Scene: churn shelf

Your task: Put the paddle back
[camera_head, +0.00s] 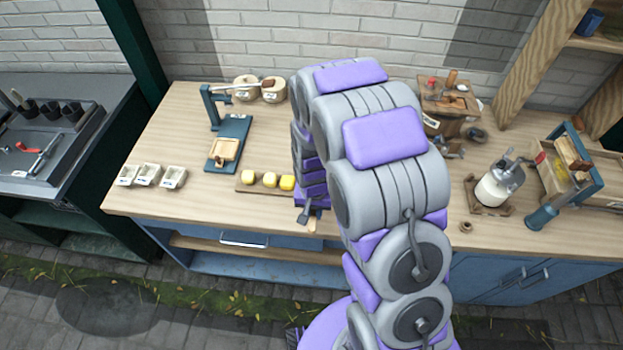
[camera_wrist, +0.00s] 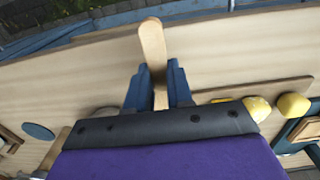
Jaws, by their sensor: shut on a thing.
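The paddle (camera_wrist: 153,42) is a flat, light wooden strip with a rounded end. In the wrist view it stands between the two blue fingers of my gripper (camera_wrist: 158,78), which is shut on it. Its rounded end sticks out past the fingertips. In the head view my gripper (camera_head: 312,212) is low over the front part of the wooden counter (camera_head: 200,205), just right of the yellow lumps. My arm hides much of the middle of the counter, and the paddle is hardly visible there.
Several yellow lumps (camera_head: 270,180) lie on a board left of my gripper. A blue press (camera_head: 230,140), white dishes (camera_head: 148,174) and lidded pots (camera_head: 246,88) are farther left. A glass churn (camera_head: 496,187), a wooden box (camera_head: 447,103) and a blue-edged crate (camera_head: 577,195) stand right.

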